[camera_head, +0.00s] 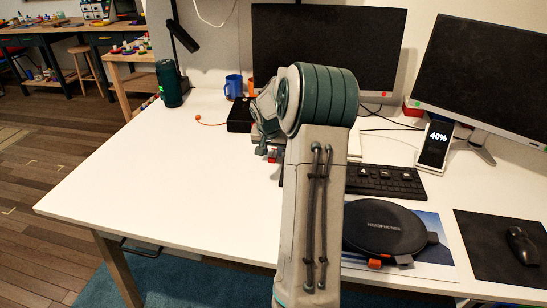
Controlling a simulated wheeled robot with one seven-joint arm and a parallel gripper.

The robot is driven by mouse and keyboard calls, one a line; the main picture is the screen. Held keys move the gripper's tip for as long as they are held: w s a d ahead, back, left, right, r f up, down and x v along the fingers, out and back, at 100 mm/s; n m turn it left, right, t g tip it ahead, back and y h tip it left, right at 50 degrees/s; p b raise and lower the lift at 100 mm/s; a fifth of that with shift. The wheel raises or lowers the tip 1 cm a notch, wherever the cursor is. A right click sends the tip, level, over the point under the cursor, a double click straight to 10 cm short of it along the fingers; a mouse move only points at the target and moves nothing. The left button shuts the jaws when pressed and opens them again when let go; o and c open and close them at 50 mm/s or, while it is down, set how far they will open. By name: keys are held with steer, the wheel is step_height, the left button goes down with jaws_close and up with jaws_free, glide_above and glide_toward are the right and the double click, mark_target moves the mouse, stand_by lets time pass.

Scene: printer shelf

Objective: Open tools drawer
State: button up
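A narrow grey part (141,248) shows under the front left edge of the desk; it may belong to a drawer, but most of it is hidden by the desktop and I see no label on it. No drawer is clearly in view. My arm rises in front of the desk and bends over it. My gripper (271,154) points down past the bend, above the desk by the black keyboard. It is mostly hidden behind my arm, so I cannot tell whether it is open or holds anything.
The white desk (165,190) is clear on its left half. A headphones case (385,226), a keyboard (385,181), a phone on a stand (435,146), a mouse (522,245) and two monitors (325,45) crowd the right. A green bottle (170,84) and blue mug (233,86) stand at the back.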

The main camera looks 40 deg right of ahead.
steer(key=shift+x, duration=0.75)
jaws_close()
steer(key=shift+r, duration=0.1)
